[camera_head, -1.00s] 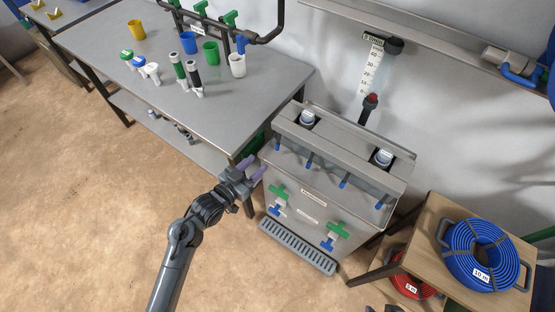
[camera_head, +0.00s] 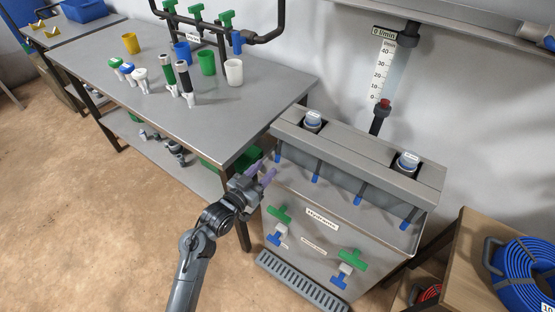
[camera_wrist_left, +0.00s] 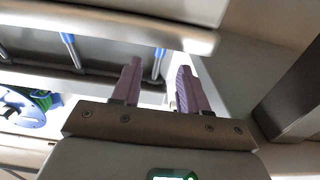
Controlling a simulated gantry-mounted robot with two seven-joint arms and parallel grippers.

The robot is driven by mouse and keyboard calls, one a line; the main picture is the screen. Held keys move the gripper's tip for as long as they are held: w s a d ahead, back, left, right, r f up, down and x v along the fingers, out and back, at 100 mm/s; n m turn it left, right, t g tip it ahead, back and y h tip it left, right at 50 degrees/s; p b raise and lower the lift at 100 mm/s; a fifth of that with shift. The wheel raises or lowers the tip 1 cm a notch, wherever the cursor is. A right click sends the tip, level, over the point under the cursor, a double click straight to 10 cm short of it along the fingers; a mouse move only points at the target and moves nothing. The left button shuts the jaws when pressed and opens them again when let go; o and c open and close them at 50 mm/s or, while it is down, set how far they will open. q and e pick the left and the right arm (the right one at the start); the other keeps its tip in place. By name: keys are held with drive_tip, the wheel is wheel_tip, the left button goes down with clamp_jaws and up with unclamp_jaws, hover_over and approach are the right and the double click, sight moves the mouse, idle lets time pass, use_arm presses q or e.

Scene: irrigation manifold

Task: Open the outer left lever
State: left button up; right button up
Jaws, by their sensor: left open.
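The grey metal cabinet (camera_head: 330,228) has a row of several levers with blue tips under its top ledge. The outer left lever (camera_head: 277,157) is at the row's left end and points down. My left gripper (camera_head: 261,173) is open, with purple fingers, just below and left of that lever at the cabinet's left corner. In the left wrist view the fingers (camera_wrist_left: 159,88) point toward the ledge. One blue-tipped lever (camera_wrist_left: 159,56) shows between and beyond them, apparently the outer left one; I see no contact. Another lever (camera_wrist_left: 69,40) is further left. My right gripper is not in view.
Green and blue tap handles (camera_head: 350,262) are on the cabinet front above a drip grate (camera_head: 297,285). A workbench (camera_head: 150,85) with cups and fittings stands close at left. A gauge (camera_head: 383,70) is on the wall. A blue hose coil (camera_head: 525,268) is at right.

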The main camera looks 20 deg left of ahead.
sight(276, 157)
use_arm(q)
drive_tip(key=b+x, duration=0.3)
drive_tip(key=x, duration=0.4)
drive_tip(key=shift+w+d, duration=0.1)
drive_tip(key=shift+w, duration=0.3)
clamp_jaws()
